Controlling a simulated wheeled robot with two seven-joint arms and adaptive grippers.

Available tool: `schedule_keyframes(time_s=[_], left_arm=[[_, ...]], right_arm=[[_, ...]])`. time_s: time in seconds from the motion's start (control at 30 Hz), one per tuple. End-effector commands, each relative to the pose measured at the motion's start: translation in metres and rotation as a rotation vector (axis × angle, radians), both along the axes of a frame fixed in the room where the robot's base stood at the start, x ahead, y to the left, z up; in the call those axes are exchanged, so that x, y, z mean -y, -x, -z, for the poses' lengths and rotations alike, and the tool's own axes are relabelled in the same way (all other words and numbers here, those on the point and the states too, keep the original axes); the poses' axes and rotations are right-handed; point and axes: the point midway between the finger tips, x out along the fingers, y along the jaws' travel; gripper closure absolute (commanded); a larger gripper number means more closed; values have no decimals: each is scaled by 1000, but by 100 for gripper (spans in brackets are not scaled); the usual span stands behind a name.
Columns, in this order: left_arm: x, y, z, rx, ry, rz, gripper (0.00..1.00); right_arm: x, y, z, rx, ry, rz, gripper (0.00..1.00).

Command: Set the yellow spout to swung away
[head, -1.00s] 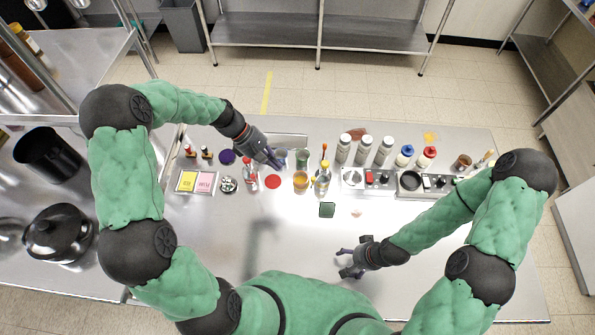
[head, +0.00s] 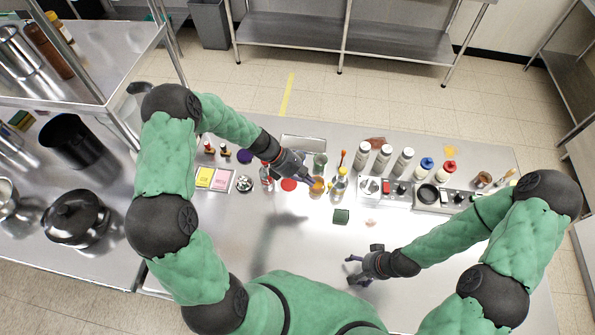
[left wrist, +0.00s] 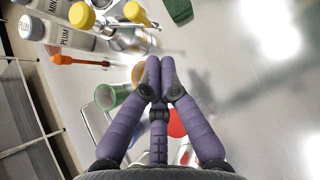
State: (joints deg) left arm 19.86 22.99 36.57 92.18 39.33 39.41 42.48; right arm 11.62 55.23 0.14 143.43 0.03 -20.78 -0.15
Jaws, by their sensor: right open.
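The yellow spout (head: 342,171) tops a small bottle standing right of the orange cup (head: 316,188). In the left wrist view, yellow parts (left wrist: 136,12) and shiny metal show near the top; which way the spout points is unclear. My left gripper (head: 307,181) is beside the orange cup, left of the spout and apart from it. In the left wrist view its purple fingertips (left wrist: 159,78) are together with nothing seen between them. My right gripper (head: 355,270) is open and empty over the front of the counter.
White squeeze bottles (head: 382,158) and a control panel (head: 398,195) are to the right. A dark green pad (head: 341,216) lies in front. The front counter is mostly clear.

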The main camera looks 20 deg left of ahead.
Motion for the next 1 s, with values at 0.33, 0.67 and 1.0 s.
schedule_keyframes(time_s=[0.33, 0.67, 1.0], left_arm=[[31, -4, -2, 2, 0, 2, 100], [32, -4, -1, 3, 0, 1, 100], [54, 4, -1, 1, 1, 4, 100]], right_arm=[[0, 0, -6, 0, 0, 0, 23], [0, 0, -5, 0, 0, 0, 23], [0, 0, -1, 0, 0, 0, 23]])
